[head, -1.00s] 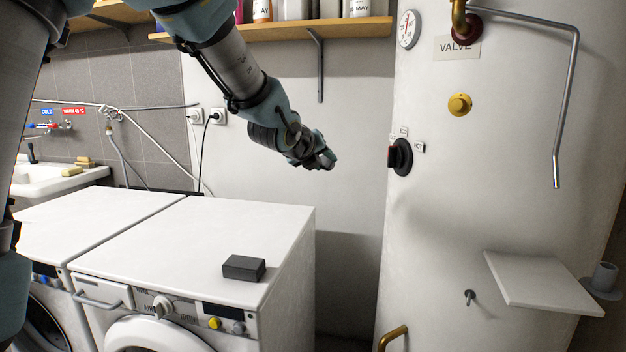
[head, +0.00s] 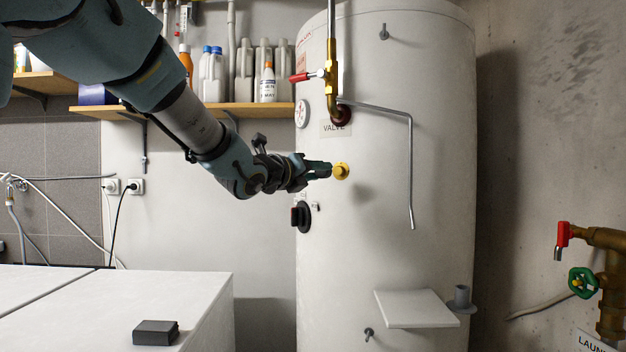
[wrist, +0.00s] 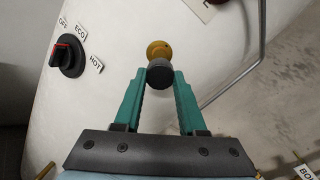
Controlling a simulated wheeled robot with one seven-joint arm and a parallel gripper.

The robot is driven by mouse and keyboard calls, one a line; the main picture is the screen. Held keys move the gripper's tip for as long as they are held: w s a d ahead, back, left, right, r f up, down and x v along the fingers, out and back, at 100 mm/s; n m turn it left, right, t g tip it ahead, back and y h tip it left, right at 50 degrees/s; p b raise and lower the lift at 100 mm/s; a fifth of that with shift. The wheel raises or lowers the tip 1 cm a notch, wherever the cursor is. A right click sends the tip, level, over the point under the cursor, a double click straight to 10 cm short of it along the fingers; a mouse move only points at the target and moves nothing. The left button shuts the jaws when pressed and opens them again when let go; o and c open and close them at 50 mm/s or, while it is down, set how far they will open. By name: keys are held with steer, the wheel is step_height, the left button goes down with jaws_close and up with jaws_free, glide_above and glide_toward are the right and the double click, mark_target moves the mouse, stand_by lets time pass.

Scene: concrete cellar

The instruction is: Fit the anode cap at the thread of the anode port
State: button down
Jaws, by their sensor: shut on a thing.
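The yellow brass anode port (head: 342,171) sticks out of the white boiler's wall, below the VALVE label. It also shows in the wrist view (wrist: 158,49). My gripper (head: 328,170) is level with the port, just to its left in the head view. In the wrist view my green fingers (wrist: 160,78) are shut on the anode cap (wrist: 160,73), a dark grey round piece. The cap overlaps the lower part of the port there. I cannot tell whether cap and thread touch. In the head view the cap is hidden by the fingers.
A bent grey pipe (head: 411,160) hangs right of the port. A black dial (head: 301,216) sits below left. A white shelf (head: 415,309) juts out lower down. A dark box (head: 156,332) lies on the white machine top (head: 190,290).

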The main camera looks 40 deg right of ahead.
mark_target(322, 172)
steer(key=shift+f+b, duration=0.2)
steer(key=shift+b, duration=0.55)
steer(key=shift+b+x, duration=0.35)
steer(key=shift+x, duration=2.1)
steer(key=shift+r, duration=0.15)
steer(key=shift+s+a+r+b, duration=0.15)
steer(key=shift+s+a+b, duration=0.2)
steer(key=shift+a, duration=0.2)
steer(key=shift+s+a+r+b, duration=0.15)
steer(key=shift+s+a+b, duration=0.2)
steer(key=shift+a, duration=0.2)
steer(key=s+a+r+b, duration=0.1)
steer(key=s+a+r, duration=0.2)
steer(key=s+a, duration=0.3)
steer(key=shift+w+r+b+v, duration=0.2)
steer(key=shift+w+b+v, duration=0.15)
steer(key=shift+v, duration=1.85)
steer(key=shift+a, duration=0.15)
